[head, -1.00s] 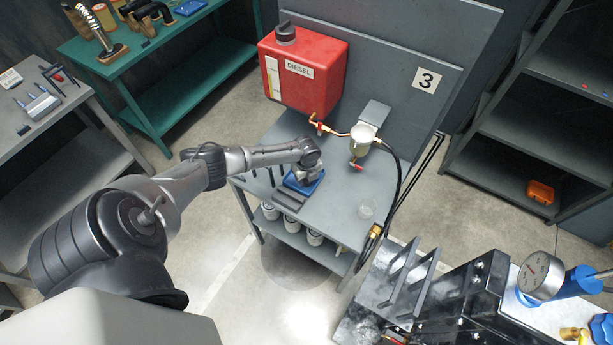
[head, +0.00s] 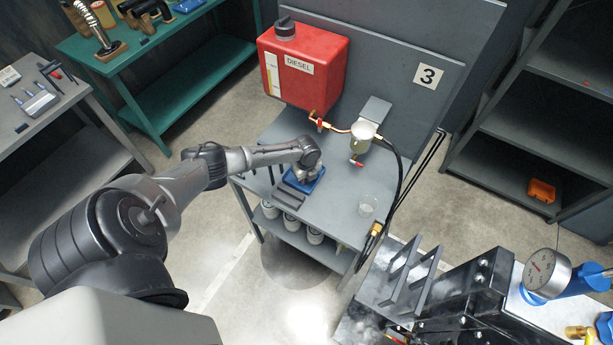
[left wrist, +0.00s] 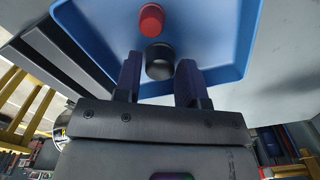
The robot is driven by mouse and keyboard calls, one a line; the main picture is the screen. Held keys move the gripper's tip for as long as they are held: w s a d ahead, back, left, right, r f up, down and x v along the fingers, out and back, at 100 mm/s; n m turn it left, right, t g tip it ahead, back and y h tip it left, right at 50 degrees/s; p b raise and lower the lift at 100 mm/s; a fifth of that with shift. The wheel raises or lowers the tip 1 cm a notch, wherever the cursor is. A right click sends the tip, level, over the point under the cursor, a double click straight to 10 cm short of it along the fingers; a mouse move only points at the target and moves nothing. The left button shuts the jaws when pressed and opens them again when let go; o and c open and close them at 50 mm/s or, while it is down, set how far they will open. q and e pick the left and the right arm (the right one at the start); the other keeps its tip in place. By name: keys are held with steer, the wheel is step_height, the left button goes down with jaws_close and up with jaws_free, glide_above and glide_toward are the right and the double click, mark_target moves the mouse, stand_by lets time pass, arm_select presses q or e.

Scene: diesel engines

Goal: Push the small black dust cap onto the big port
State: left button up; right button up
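The small black dust cap (left wrist: 160,62) stands in a blue tray (left wrist: 98,22), beside a red cap (left wrist: 151,19). In the left wrist view my left gripper (left wrist: 160,65) is open. Its two dark fingers are on either side of the black cap, with small gaps showing. In the head view my left gripper (head: 303,173) is over the blue tray (head: 290,178) on the grey workbench, and the hand hides the caps. My right gripper is not in view. I cannot make out which part is the big port.
A clear cup (head: 368,204) is at right. A black engine (head: 455,310) with a gauge (head: 546,272) fills the lower right.

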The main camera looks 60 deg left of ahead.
arm_select(q)
steer(key=c, duration=0.5)
steer(key=shift+r+p, duration=2.25)
steer(key=shift+r, duration=0.25)
steer(key=shift+c, duration=0.2)
